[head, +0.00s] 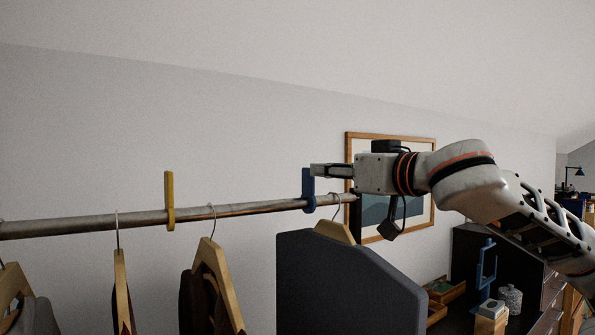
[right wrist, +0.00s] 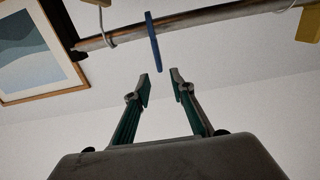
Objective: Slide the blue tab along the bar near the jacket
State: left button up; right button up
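In the right wrist view the blue tab (right wrist: 153,42) crosses the bar (right wrist: 190,18), ahead of the fingers. My right gripper (head: 318,170) is beside the upper part of the tab in the head view. In the right wrist view my right gripper (right wrist: 160,88) has its fingers apart with nothing between them; the tab's lower end is just beyond the fingertips. My left gripper is not in view.
A yellow tab (head: 169,200) is on the bar farther left. Wooden hangers (head: 215,275) with clothes hang below the bar. A framed picture (head: 420,140) hangs on the wall behind my right arm. A dark dresser (head: 470,250) with small items stands at the lower right.

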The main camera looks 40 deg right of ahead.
aim_at(308, 181)
jog(key=w, duration=0.1)
jog(key=w+p, duration=0.1)
jog(key=w, duration=0.1)
jog(key=w+p, duration=0.1)
jog(key=w, duration=0.1)
jog(key=shift+w+d+r, duration=0.15)
jog(key=shift+d, duration=0.1)
jog(key=shift+w+d+p, duration=0.1)
jog(key=shift+w+p, duration=0.3)
jog(key=shift+w, duration=0.55)
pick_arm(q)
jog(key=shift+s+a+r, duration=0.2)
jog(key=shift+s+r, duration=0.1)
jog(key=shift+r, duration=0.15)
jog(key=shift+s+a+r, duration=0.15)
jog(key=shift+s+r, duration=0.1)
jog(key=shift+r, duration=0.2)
pick_arm(e)
grip_shut()
